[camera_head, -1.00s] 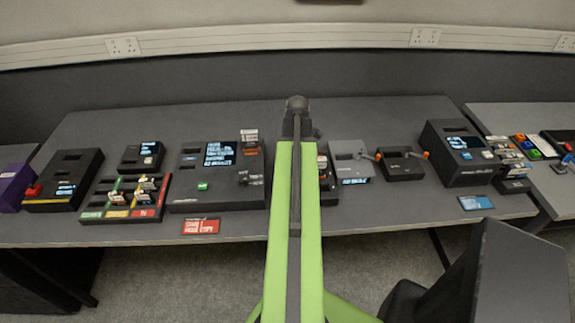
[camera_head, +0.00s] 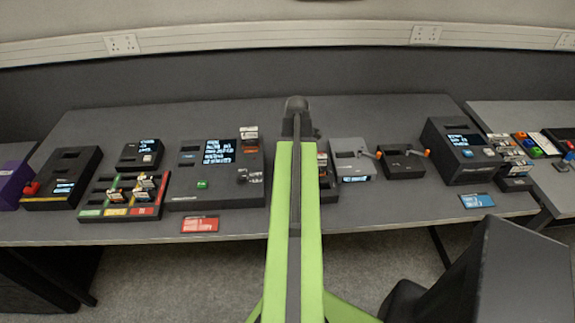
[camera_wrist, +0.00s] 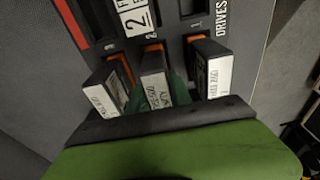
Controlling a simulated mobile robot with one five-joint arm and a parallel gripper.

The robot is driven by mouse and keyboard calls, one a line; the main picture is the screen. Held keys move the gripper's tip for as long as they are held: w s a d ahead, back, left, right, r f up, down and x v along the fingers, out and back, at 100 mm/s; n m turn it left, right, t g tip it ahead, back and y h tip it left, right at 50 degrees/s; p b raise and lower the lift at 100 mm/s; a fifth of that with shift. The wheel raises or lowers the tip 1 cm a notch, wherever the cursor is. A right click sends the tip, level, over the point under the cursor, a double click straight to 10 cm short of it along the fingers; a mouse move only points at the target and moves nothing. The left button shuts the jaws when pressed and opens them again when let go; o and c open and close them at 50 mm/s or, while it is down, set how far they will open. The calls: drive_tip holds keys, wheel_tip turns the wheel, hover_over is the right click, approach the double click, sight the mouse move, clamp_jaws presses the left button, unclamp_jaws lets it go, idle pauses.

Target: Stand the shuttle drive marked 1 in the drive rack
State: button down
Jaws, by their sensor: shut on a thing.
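In the wrist view, a dark drive rack (camera_wrist: 178,31) lettered DRIVES has slots numbered 1, 2 and 3. Three dark drives with white labels and orange parts show at it: a left drive (camera_wrist: 105,92), a middle drive (camera_wrist: 154,80) and a right drive (camera_wrist: 213,70). My gripper (camera_wrist: 153,93) has green fingers on both sides of the middle drive and is shut on it. The middle drive lines up with the slot numbered 2. I cannot read which drive is marked 1, nor tell how deep they sit. In the head view my arm hides the gripper and most of the rack.
In the head view, a large dark console (camera_head: 217,175) stands left of my arm. A grey device (camera_head: 349,160) and a small black box (camera_head: 401,161) stand close on the right. A red card (camera_head: 200,224) lies near the table's front edge.

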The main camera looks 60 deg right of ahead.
drive_tip(key=c, duration=1.1)
unclamp_jaws()
drive_tip(key=shift+o, duration=0.2)
drive_tip(key=o, duration=0.3)
drive_tip(key=shift+r, duration=0.1)
wheel_tip(320, 180, up, 8)
drive_tip(key=p, duration=0.7)
drive_tip(key=shift+f+p, duration=0.25)
drive_tip(key=shift+p, duration=0.1)
drive_tip(key=shift+f, duration=0.1)
